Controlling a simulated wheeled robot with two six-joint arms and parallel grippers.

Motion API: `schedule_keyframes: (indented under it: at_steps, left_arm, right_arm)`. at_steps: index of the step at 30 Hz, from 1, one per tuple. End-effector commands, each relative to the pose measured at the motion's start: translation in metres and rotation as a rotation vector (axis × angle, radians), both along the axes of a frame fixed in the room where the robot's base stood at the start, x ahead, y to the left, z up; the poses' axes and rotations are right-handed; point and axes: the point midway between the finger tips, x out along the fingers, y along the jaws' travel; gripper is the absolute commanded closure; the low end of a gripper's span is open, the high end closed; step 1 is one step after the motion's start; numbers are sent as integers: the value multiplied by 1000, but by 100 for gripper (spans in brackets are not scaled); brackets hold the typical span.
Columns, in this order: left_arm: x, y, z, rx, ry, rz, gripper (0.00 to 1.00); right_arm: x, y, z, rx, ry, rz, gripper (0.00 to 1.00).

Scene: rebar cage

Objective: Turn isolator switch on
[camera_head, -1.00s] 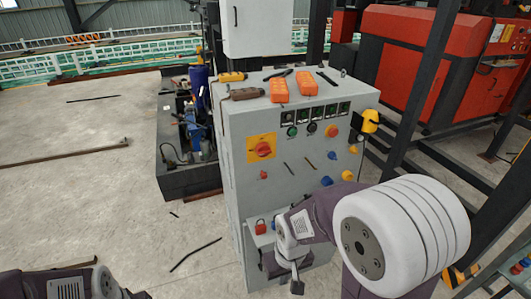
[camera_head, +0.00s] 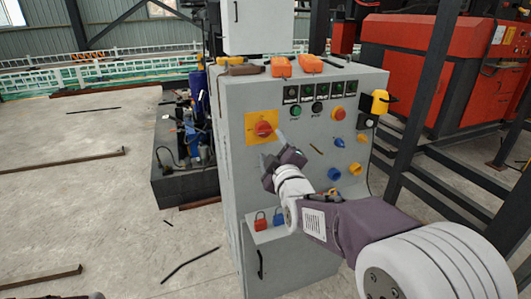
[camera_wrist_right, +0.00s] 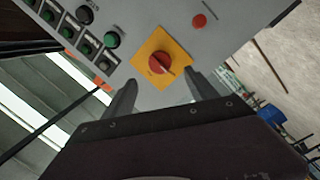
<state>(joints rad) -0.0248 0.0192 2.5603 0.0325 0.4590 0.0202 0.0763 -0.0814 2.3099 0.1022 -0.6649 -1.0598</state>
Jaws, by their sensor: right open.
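The isolator switch is a red rotary knob (camera_head: 263,129) on a yellow square plate (camera_head: 251,136) on the grey cabinet's front. In the right wrist view the knob (camera_wrist_right: 159,63) and its tilted yellow plate (camera_wrist_right: 163,48) sit just beyond and between my fingertips. My right gripper (camera_head: 274,148) is in front of the cabinet, just below and right of the knob. In the right wrist view the right gripper (camera_wrist_right: 157,82) is open, with a finger on each side and nothing between them. I see no contact with the knob. My left gripper is not in view.
The grey cabinet (camera_head: 231,180) also carries green and black buttons (camera_head: 295,111), blue and yellow knobs (camera_head: 338,142), and red and blue padlocks (camera_head: 260,221). Orange boxes (camera_head: 281,67) lie on top. A yellow device (camera_head: 380,101) hangs at its right edge. Dark posts (camera_head: 428,85) stand at right.

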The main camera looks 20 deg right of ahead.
Motion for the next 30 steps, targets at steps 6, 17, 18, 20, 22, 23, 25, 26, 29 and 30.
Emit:
schedule_keyframes:
  at_steps: [6,17,18,20,22,23,25,26,29,30]
  left_arm:
    - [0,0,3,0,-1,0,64]
    - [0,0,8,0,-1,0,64]
    - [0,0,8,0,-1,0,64]
    - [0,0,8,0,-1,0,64]
    - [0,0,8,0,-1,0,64]
    - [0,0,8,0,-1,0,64]
    - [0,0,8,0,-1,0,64]
    - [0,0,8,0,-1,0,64]
    - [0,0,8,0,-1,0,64]
    - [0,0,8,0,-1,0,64]
  right_arm:
    - [11,-2,1,1,4,-1,33]
    - [79,-11,1,2,5,0,33]
    - [83,-12,1,2,6,-1,33]
    - [87,-12,1,2,5,0,33]
    - [90,-13,0,2,5,0,33]
    - [90,-13,0,2,5,0,33]
    - [90,-13,0,2,5,0,33]
    - [90,-13,0,2,5,0,33]
    - [90,-13,0,2,5,0,39]
    - [90,-13,0,2,5,0,50]
